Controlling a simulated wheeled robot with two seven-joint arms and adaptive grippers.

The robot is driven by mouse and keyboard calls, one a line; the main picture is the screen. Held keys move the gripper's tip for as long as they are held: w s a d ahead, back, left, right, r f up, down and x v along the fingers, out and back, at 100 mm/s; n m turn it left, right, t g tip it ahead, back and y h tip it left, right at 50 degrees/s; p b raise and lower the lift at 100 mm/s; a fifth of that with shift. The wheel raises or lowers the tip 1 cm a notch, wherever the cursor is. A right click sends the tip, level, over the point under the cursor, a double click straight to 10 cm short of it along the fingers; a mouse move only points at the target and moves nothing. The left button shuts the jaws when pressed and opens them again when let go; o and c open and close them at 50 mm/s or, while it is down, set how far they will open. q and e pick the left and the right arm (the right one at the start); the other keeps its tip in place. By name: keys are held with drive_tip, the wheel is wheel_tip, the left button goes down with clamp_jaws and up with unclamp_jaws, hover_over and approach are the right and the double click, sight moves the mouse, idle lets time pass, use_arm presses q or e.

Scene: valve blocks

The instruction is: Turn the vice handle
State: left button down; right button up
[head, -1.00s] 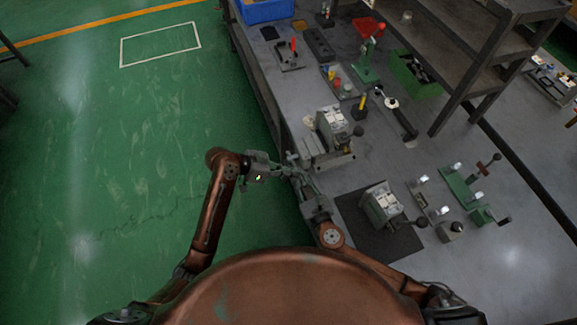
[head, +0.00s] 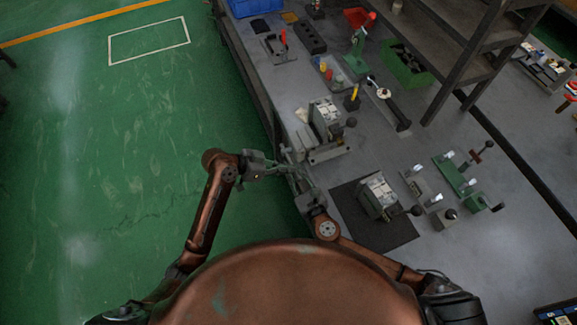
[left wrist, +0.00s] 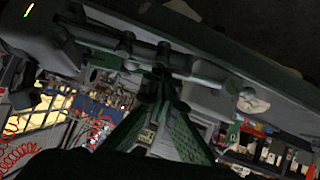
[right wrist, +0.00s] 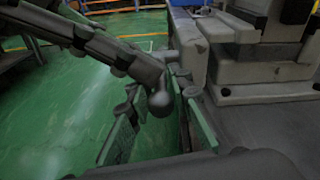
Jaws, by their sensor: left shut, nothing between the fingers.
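The grey vice (head: 326,154) is at the left edge of the bench, and its grey body also shows in the right wrist view (right wrist: 192,52). The vice handle's rounded end (right wrist: 160,103) appears between the fingers of my right gripper (right wrist: 158,92), which are apart. In the head view my right gripper (head: 297,172) is beside the vice at the bench edge. My left gripper (head: 281,168) reaches in from the left, close to the handle. Its green-padded fingers (left wrist: 160,85) are shut with nothing between them. Whether either gripper touches the handle is hard to tell.
A valve block (head: 378,195) with a ball-ended lever sits on a black mat (head: 398,234) to the right. Another block (head: 325,116) stands just behind the vice. Green fixtures (head: 456,178) lie farther right, and a shelf (head: 462,45) stands behind. Green floor (head: 110,190) is open at left.

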drive_tip(key=shift+o, duration=0.9)
drive_tip(key=shift+w+r, duration=0.2)
drive_tip(key=shift+r, duration=0.3)
